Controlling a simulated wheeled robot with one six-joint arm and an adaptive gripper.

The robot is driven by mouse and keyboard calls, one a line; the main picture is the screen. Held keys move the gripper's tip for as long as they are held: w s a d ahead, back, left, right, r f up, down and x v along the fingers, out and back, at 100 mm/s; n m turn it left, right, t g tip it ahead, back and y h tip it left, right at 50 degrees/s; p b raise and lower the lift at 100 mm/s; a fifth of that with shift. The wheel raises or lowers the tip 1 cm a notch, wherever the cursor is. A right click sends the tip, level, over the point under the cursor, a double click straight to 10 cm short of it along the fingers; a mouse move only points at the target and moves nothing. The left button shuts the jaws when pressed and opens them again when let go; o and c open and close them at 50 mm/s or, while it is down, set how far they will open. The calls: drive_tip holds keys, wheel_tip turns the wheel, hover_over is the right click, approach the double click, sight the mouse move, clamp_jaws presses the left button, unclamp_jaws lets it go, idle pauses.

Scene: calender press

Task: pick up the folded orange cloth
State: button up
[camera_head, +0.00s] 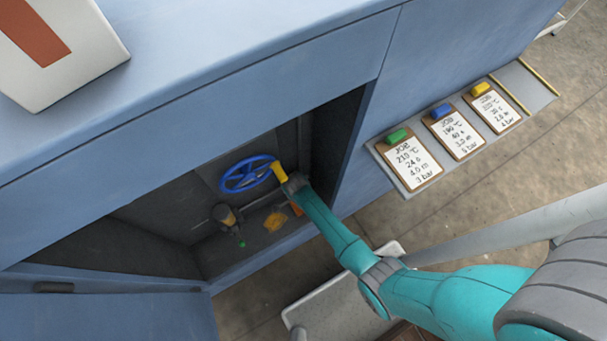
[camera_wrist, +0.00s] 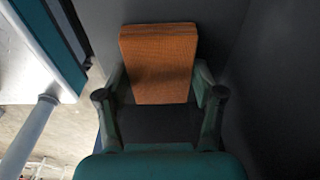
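The folded orange cloth (camera_wrist: 160,62) is a thick, block-like orange piece in the wrist view, just ahead of my gripper. My gripper (camera_wrist: 160,88) has its two fingers apart, one on each side of the cloth's near end. The fingertips lie close to the cloth's sides; whether they touch it is hard to tell. In the head view my arm reaches into the open cabinet, and a small orange piece of the cloth (camera_head: 297,209) shows below its end. My fingers are mostly hidden there.
A yellow part (camera_head: 279,172) is beside my wrist. Dark walls are close around my gripper. Clipboards (camera_head: 411,163) lie on a shelf outside.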

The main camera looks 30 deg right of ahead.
idle(0.4)
drive_tip(key=shift+s+r, duration=0.2)
drive_tip(key=shift+r, duration=0.3)
wheel_tip(320, 180, up, 6)
drive_tip(key=shift+f, duration=0.1)
drive_tip(key=s, duration=1.9)
drive_tip(key=shift+s, duration=0.3)
